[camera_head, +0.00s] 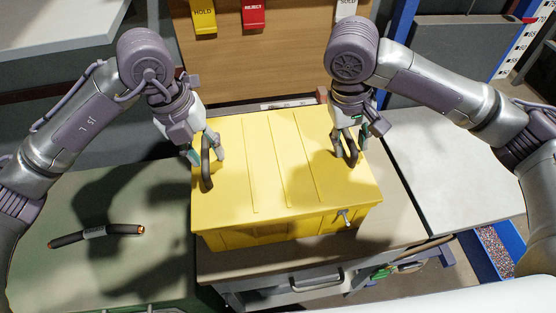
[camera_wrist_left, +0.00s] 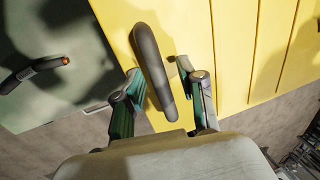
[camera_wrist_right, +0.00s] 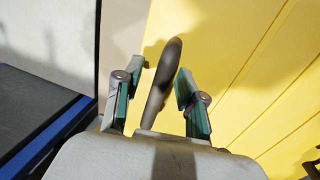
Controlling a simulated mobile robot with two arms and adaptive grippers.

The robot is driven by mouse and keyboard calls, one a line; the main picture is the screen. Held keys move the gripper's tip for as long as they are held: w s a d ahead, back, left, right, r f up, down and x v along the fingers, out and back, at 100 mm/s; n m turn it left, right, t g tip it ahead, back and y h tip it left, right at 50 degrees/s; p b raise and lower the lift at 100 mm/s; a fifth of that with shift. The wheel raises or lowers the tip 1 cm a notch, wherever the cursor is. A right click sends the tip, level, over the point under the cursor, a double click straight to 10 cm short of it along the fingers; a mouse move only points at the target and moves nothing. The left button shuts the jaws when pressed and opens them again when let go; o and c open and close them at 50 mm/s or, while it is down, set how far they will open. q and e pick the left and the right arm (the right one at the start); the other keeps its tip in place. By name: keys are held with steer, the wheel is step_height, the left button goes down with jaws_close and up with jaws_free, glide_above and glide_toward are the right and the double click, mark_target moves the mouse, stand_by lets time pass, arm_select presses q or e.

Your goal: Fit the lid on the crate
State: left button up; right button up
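The yellow lid (camera_head: 278,165) lies on top of the yellow crate (camera_head: 262,236) and covers its opening. Whether it is fully seated cannot be told. A dark handle stands at each end of the lid. My left gripper (camera_head: 205,157) is open around the left handle (camera_head: 207,170), with a finger on each side in the left wrist view (camera_wrist_left: 155,85). My right gripper (camera_head: 350,145) is open around the right handle (camera_head: 352,157); in the right wrist view the fingers stand apart from that handle (camera_wrist_right: 165,75). A metal latch (camera_head: 345,217) shows on the crate's front right.
A pale table (camera_head: 450,170) is at right. Yellow HOLD (camera_head: 203,14) and red REJECT (camera_head: 253,13) tags hang on the wooden board behind. A drawer handle (camera_head: 317,281) is below the crate.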

arm_select(q)
step_height(320, 180, up, 12)
steer(key=a, duration=0.2)
steer(key=shift+a+f, duration=0.15)
steer(key=shift+a, duration=0.05)
arm_select(e)
step_height(320, 180, up, 12)
steer(key=a, duration=0.2)
steer(key=shift+a+f, duration=0.15)
steer(key=shift+a, duration=0.05)
steer(key=shift+s, duration=0.1)
